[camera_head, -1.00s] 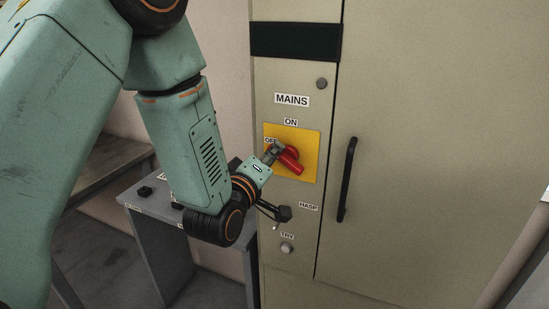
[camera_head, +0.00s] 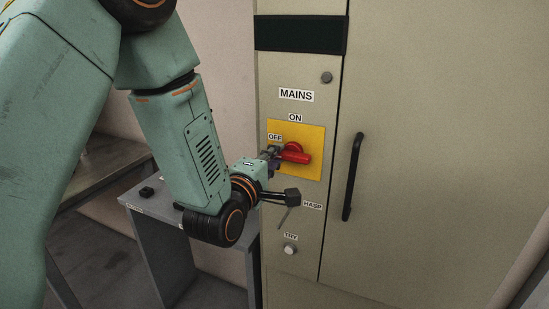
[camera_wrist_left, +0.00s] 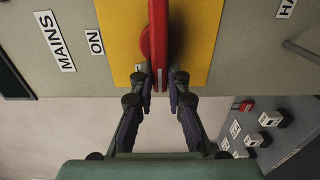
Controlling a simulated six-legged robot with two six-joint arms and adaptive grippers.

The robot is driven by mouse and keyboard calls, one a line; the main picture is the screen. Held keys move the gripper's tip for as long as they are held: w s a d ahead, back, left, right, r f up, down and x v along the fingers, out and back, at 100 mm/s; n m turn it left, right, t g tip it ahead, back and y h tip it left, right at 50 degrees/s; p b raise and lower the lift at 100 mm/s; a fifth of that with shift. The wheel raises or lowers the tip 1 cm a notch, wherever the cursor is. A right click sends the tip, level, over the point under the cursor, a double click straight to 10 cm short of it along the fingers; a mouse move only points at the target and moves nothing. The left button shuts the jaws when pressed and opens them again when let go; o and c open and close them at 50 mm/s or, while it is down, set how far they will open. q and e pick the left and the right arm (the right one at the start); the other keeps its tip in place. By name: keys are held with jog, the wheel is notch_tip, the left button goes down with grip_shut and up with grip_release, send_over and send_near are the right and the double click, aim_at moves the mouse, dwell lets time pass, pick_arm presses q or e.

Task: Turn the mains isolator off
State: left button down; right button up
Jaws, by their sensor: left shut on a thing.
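The mains isolator is a red rotary handle (camera_head: 296,154) on a yellow plate (camera_head: 312,165) on the beige cabinet. The handle lies close to horizontal, its near end towards the OFF label (camera_head: 275,137) side; the ON label (camera_head: 295,118) is above. My left gripper (camera_head: 274,154) reaches it from the left and is shut on it. In the left wrist view the two fingers (camera_wrist_left: 159,85) press on both sides of the red handle (camera_wrist_left: 154,40), over the yellow plate (camera_wrist_left: 197,45). My right gripper is in neither view.
Below the plate are a HASP label (camera_head: 313,205) and a TRY button (camera_head: 290,249). A black door handle (camera_head: 352,177) is on the right. A grey stand (camera_head: 150,215) with controls and a bench (camera_head: 108,160) are at left.

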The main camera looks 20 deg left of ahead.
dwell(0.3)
pick_arm(q)
jog(key=c, duration=1.3)
grip_release()
jog(key=shift+s, duration=3.75)
